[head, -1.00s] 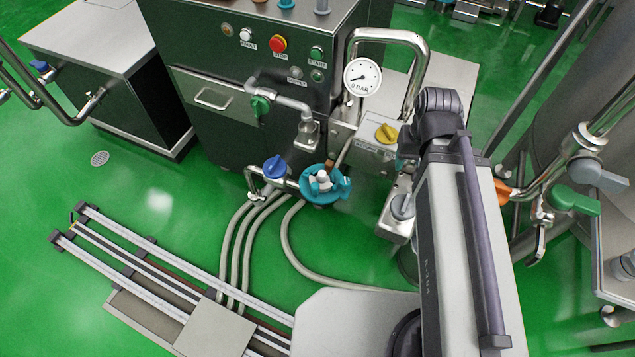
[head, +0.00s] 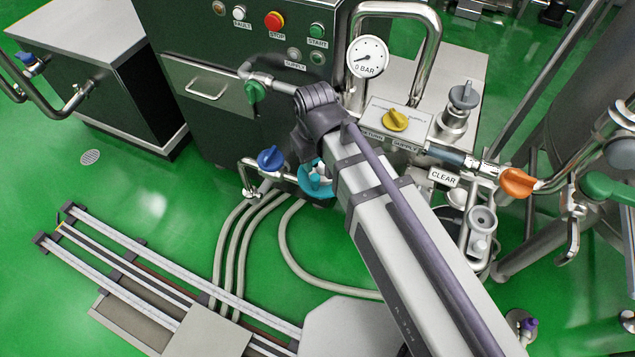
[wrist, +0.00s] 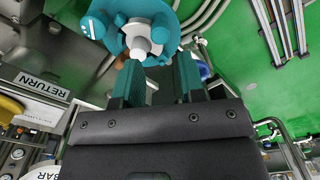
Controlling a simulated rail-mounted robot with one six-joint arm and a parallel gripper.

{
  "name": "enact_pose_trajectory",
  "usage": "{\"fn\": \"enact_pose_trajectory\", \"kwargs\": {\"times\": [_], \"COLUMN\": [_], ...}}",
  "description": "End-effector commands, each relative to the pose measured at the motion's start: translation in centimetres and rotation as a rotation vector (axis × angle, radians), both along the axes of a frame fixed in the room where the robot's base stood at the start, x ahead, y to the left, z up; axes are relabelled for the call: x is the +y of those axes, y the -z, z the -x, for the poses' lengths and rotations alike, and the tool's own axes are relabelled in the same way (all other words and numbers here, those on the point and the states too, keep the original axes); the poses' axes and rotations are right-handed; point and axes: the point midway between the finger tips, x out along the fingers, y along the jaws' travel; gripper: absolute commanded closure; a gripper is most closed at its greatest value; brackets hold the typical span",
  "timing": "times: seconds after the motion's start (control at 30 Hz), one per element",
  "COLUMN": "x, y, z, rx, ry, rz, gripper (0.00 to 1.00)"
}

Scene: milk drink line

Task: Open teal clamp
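The teal clamp (head: 313,183) is a ring with a pale centre part, low in front of the dark cabinet. My arm hides part of it in the head view. In the wrist view the clamp (wrist: 165,22) fills the top middle, with a white stem in its centre. My gripper (wrist: 160,68) points towards it, with two dark teal fingers apart and the clamp just beyond their tips. I see nothing held between them. Whether a fingertip touches the clamp I cannot tell. In the head view the fingers are hidden by my arm.
A blue valve handle (head: 270,158) is just left of the clamp. A green handle (head: 255,92), a gauge (head: 367,57) and a yellow knob (head: 395,120) are above. An orange handle (head: 517,183) is at right. Grey hoses (head: 240,235) run below over green floor.

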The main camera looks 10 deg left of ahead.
Motion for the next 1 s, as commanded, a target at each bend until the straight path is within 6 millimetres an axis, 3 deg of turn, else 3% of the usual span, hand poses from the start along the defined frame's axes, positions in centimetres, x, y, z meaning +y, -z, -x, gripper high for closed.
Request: {"fn": "enact_pose_trajectory", "kwargs": {"times": [0.03, 0.1, 0.3, 0.63, 1.0], "x": [0.0, 0.0, 0.0, 0.0, 0.0], "y": [2.5, 4.2, 7.9, 8.0, 8.0], "z": [0.0, 0.0, 0.0, 0.0, 0.0], "rx": [0.0, 0.0, 0.0, 0.0, 0.0], "ry": [0.0, 0.001, 0.001, 0.001, 0.001], "rz": [0.0, 0.0, 0.0, 0.0, 0.0], "gripper": [0.63, 0.63, 0.63, 0.63, 0.98]}}
